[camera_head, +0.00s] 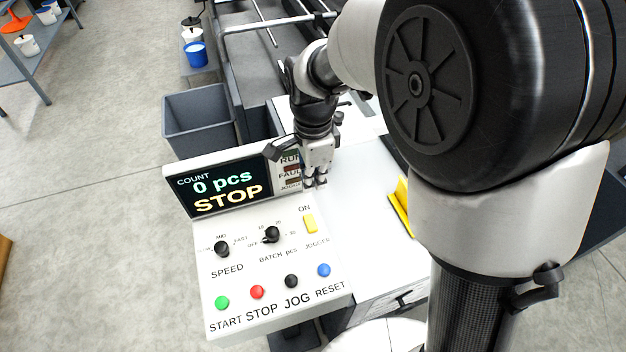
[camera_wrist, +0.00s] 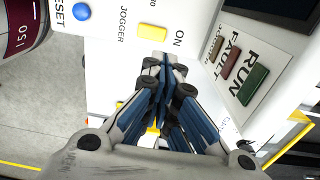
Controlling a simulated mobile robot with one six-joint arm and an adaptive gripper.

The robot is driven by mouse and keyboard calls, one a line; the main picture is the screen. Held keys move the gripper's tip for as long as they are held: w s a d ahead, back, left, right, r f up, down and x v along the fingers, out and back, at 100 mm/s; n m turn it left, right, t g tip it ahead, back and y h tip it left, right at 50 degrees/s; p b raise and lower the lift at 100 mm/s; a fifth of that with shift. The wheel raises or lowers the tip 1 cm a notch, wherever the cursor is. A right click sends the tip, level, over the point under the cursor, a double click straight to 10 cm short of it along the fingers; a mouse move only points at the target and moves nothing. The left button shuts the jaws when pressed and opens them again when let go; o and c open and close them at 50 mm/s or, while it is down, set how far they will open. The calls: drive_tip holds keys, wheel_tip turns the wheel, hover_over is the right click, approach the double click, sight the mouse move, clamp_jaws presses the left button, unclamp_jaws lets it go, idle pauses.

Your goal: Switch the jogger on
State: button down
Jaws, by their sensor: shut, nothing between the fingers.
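The jogger switch is a yellow rocker (camera_head: 311,223) on the white control panel (camera_head: 240,255), between the words ON and JOGGER. In the wrist view the yellow rocker (camera_wrist: 152,31) lies just beyond my fingertips. My gripper (camera_head: 316,183) is shut and empty, above the panel on the far side of the rocker, near the indicator labels. It also shows in the wrist view (camera_wrist: 165,65), with a small gap in the picture between its tips and the rocker. I cannot tell whether the tips touch the panel. The display (camera_head: 225,188) reads 0 pcs and STOP.
The panel also has a speed knob (camera_head: 222,249), a batch knob (camera_head: 272,234), and green (camera_head: 222,302), red (camera_head: 257,292), black (camera_head: 291,281) and blue (camera_head: 323,270) buttons. Dark RUN and FAULT indicators (camera_wrist: 252,86) stand beside the display. A grey bin (camera_head: 200,122) is behind.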

sight(314, 218)
wheel_tip(314, 218, down, 11)
drive_tip(key=b, duration=0.3)
drive_tip(key=shift+p, duration=0.5)
drive_tip(key=shift+w+f+g+p, duration=0.15)
drive_tip(key=shift+g+p, duration=0.25)
drive_tip(key=shift+w+f, duration=0.1)
drive_tip(key=shift+f, duration=0.1)
drive_tip(key=shift+s+r, duration=0.1)
drive_tip(key=shift+s, duration=0.15)
drive_tip(key=shift+s+d+r, duration=0.15)
drive_tip(key=shift+s+r, duration=0.15)
drive_tip(key=shift+s, duration=0.25)
